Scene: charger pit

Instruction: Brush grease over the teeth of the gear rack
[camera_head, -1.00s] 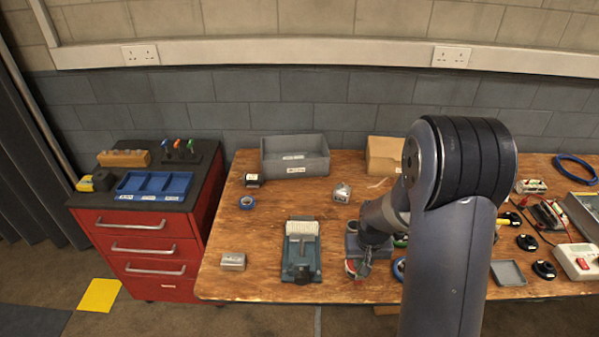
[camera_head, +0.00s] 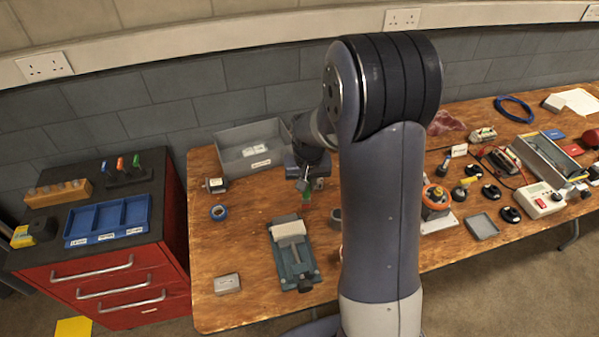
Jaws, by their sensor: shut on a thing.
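A bench vice (camera_head: 296,268) stands on the wooden bench, with a pale block (camera_head: 288,230) at its top. This may be the gear rack; its teeth cannot be made out. My gripper (camera_head: 303,185) is behind and slightly right of the vice, in front of the grey bin. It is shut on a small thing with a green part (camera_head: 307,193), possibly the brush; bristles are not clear. It is apart from the pale block. A grey ring or cup (camera_head: 336,215) sits right of the vice, partly hidden by my arm. No grease can be made out.
A grey open bin (camera_head: 235,160) stands at the back. The red cabinet (camera_head: 105,280) adjoins the bench. Meters and several knobs crowd the right. Bare wood surrounds the vice's left side.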

